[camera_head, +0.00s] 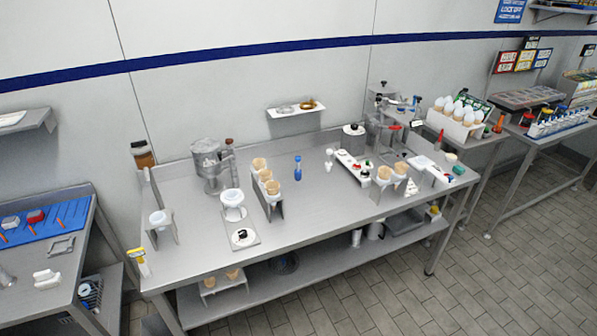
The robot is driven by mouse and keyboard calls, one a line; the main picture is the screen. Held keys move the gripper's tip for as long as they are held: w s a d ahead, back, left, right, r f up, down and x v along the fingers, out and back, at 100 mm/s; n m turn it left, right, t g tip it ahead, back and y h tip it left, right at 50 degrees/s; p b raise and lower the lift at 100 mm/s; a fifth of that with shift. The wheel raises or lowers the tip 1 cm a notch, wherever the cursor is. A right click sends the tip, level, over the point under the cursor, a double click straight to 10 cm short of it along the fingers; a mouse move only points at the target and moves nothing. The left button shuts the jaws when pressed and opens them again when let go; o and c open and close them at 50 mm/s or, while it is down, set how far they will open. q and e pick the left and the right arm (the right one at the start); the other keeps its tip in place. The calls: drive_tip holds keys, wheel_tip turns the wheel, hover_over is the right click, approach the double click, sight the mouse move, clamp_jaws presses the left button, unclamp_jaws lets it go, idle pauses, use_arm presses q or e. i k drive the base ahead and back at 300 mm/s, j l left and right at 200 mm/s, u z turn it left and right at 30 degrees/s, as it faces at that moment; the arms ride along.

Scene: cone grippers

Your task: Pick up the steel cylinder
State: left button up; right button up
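Neither of my grippers is in view. No single thing stands out clearly as the steel cylinder. A large grey metallic vessel (208,170) with a handle stands at the back left of the long steel table (325,215). A small grey cylindrical thing (6,278) is at the left picture edge on the left table. Small light cylinders (356,238) stand on the lower shelf, too small to tell their material.
Cone holders (267,192) with cones stand left of the table's middle. A blue bottle (297,168) stands behind a bare stretch of tabletop. A white wall shelf (296,109) hangs above. Tiled floor (400,305) is open in front at right.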

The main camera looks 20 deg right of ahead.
sight(354, 241)
drive_tip(key=z, duration=1.3)
